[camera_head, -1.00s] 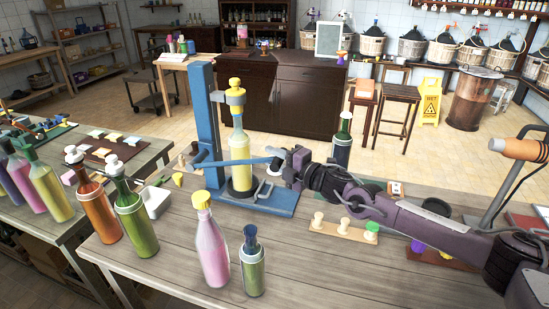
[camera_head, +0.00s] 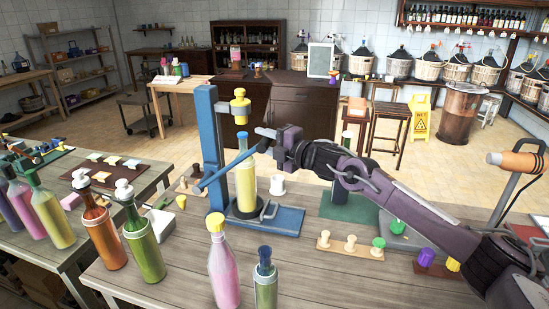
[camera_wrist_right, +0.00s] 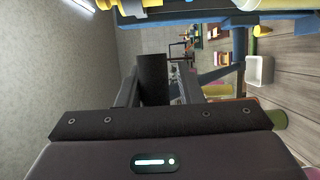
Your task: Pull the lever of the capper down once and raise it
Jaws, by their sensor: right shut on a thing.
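The capper (camera_head: 212,145) is a blue stand with a tall column and a yellow head (camera_head: 240,106). The blue lever (camera_head: 225,171) slopes up to the right from the column. My right gripper (camera_head: 269,139) is shut on the lever's dark handle at its raised end. In the right wrist view the dark handle (camera_wrist_right: 152,78) sits between the fingers. My left gripper is not in view.
A pink bottle (camera_head: 224,268) and a green bottle (camera_head: 265,285) stand in front of the capper. An orange bottle (camera_head: 102,230) and another green bottle (camera_head: 142,243) stand left. A wooden peg board (camera_head: 350,249) lies right, under my right arm.

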